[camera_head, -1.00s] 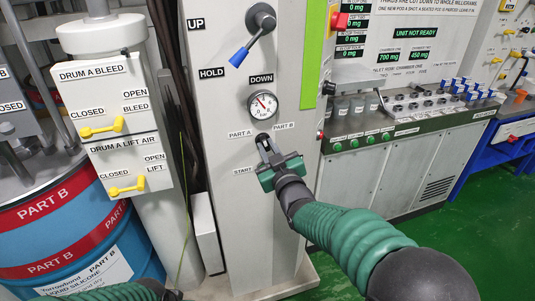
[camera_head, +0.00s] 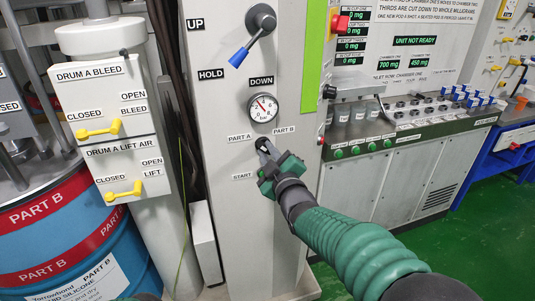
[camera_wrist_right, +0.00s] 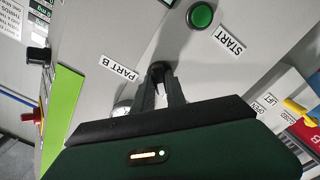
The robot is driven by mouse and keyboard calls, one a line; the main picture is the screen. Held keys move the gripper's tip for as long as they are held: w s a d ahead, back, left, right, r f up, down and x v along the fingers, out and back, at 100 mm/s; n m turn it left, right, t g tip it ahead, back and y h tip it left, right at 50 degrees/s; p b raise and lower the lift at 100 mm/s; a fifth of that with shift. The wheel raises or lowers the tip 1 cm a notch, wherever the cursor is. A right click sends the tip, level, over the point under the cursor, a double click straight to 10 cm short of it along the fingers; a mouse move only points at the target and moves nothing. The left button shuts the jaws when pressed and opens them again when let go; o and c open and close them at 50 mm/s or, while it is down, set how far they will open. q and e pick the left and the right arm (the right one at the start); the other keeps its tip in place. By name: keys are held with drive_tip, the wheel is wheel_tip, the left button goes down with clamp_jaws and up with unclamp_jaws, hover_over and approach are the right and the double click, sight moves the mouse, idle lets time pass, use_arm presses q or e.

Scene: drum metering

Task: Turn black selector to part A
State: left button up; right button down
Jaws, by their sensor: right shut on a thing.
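The black selector (camera_head: 261,143) sits on the grey column below a round gauge, between the PART A label (camera_head: 239,138) and the PART B label (camera_head: 284,130). My right gripper (camera_head: 265,147) is shut on it, and the fingers hide most of it. In the right wrist view the selector (camera_wrist_right: 157,68) shows as a dark end between my fingertips (camera_wrist_right: 158,82). Its pointing direction cannot be made out. My left gripper is out of view; only a bit of green arm shows at the bottom edge of the head view.
The gauge (camera_head: 263,108) is just above my right fingers. A blue-tipped lever (camera_head: 239,56) is higher on the column. The green START button (camera_wrist_right: 202,14) is close by in the wrist view. Yellow-handled valves (camera_head: 100,131) are on the left, a control bench (camera_head: 400,130) on the right.

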drive_tip(key=shift+f, duration=0.4)
drive_tip(key=c, duration=1.5)
unclamp_jaws()
drive_tip(key=shift+o, duration=0.7)
drive_tip(key=shift+r, duration=0.2)
drive_tip(key=v, duration=1.6)
drive_tip(key=shift+s, duration=0.35)
drive_tip(key=shift+d, duration=0.1)
